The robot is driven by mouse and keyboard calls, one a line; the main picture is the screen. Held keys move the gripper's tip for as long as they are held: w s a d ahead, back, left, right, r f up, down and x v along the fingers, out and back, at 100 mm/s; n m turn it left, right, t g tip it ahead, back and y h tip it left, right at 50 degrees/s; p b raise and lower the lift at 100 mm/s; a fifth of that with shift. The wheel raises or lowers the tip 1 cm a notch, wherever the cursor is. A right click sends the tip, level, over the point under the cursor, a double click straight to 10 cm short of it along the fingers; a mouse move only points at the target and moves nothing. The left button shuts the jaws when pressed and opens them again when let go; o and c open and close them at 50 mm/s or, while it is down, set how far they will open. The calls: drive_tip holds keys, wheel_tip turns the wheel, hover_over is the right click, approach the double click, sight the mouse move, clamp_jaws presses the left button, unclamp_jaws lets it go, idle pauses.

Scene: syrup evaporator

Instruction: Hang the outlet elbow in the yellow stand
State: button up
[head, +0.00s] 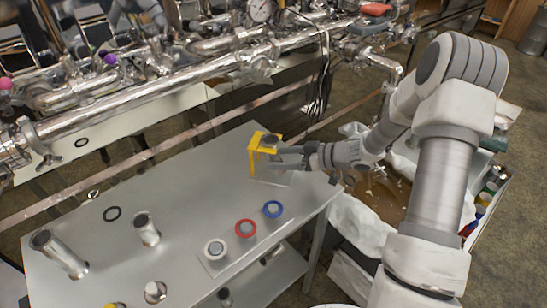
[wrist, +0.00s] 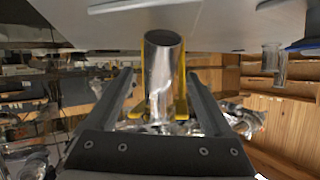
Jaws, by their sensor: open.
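The yellow stand (head: 253,160) stands near the far right edge of the steel table. The outlet elbow (head: 269,142), a shiny steel tube with a dark open end, sits at the top of the stand. In the wrist view the elbow (wrist: 161,85) is between my fingers, with yellow stand parts (wrist: 180,92) on both sides of it. My gripper (head: 277,158) is open and reaches in from the right. In the wrist view, gaps show between the elbow and both fingers of my gripper (wrist: 158,76). How the elbow rests in the stand is partly hidden.
The table's middle is clear.

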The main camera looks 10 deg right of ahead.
drive_tip(key=v, duration=1.4)
drive_tip(key=shift+p, duration=0.45)
drive_tip(key=shift+d+r, duration=0.1)
